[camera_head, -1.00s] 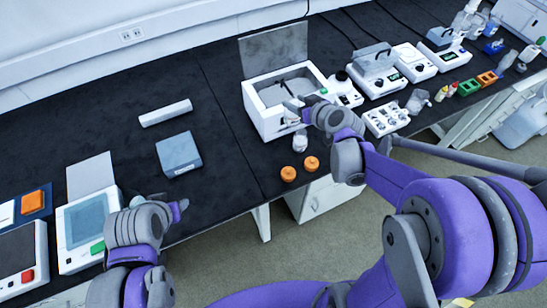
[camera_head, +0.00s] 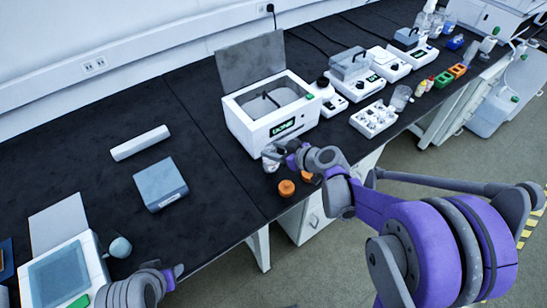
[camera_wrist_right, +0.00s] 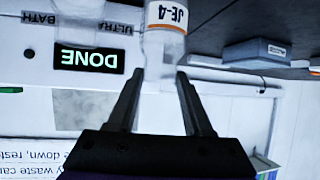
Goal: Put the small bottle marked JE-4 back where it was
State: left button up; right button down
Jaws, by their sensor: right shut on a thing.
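The small bottle marked JE-4 (camera_wrist_right: 165,40) is clear, with an orange-edged white label, and appears inverted in the right wrist view. My right gripper (camera_wrist_right: 160,76) is shut on it. In the head view, my right gripper (camera_head: 282,153) is in front of the ultrasonic bath, near the bench's front edge, with a clear bottle (camera_head: 269,158) at its fingertips. The fingers partly hide that spot. The bath (camera_head: 250,125) has its lid up, and its display reads DONE. My left gripper (camera_head: 174,272) is low at the left, away from the bottle; its fingers are unclear.
Two orange caps (camera_head: 286,188) are close to my right gripper at the bench edge; one is partly covered by it. A white rack of vials (camera_head: 373,119) stands right of the bath.

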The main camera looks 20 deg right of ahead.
jog(key=shift+w+f, duration=0.1)
jog(key=shift+f, duration=1.4)
jog(key=shift+f+b, duration=0.2)
jog(key=shift+b, duration=0.1)
jog(key=shift+c, duration=1.5)
grip_release()
jog(key=shift+r, duration=0.1)
